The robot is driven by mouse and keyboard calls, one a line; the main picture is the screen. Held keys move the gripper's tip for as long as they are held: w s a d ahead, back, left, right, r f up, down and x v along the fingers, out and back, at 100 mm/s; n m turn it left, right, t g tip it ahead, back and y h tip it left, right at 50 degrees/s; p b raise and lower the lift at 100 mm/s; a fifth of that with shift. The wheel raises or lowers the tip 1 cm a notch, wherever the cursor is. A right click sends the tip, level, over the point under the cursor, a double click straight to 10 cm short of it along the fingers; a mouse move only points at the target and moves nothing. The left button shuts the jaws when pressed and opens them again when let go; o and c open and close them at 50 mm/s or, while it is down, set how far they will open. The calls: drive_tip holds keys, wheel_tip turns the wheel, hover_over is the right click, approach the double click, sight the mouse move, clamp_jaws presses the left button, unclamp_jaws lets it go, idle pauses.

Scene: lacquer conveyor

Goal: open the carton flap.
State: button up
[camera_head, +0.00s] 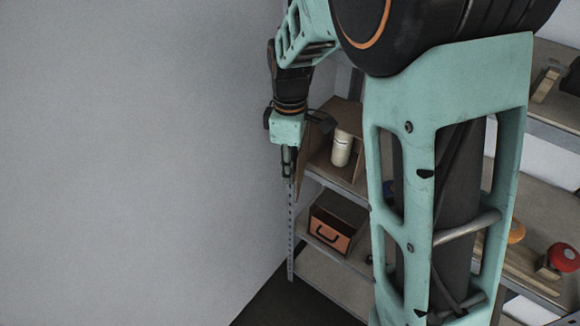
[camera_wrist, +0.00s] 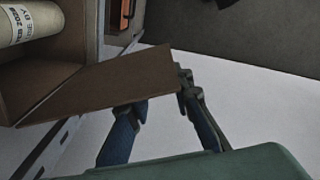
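A brown carton (camera_head: 347,115) lies on its side on a shelf, its opening facing out. A pale cylinder (camera_head: 341,150) with printed text stands inside; it also shows in the wrist view (camera_wrist: 28,22). The carton flap (camera_wrist: 105,88) stands swung outward from the carton's side, its free end toward my gripper. In the wrist view, my gripper (camera_wrist: 162,98) has its fingers apart, one on each side of the flap's free end. The left fingertip is partly hidden by the flap; whether either finger touches it I cannot tell. My gripper also shows in the head view (camera_head: 288,165).
A dark box with an orange front and handle (camera_head: 329,233) sits on the shelf below. A red round item (camera_head: 563,257) is on the right shelves. A grey wall (camera_head: 140,150) stands left, with free room before it.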

drive_tip(key=shift+f, duration=0.4)
drive_tip(key=shift+c, duration=0.5)
clamp_jaws()
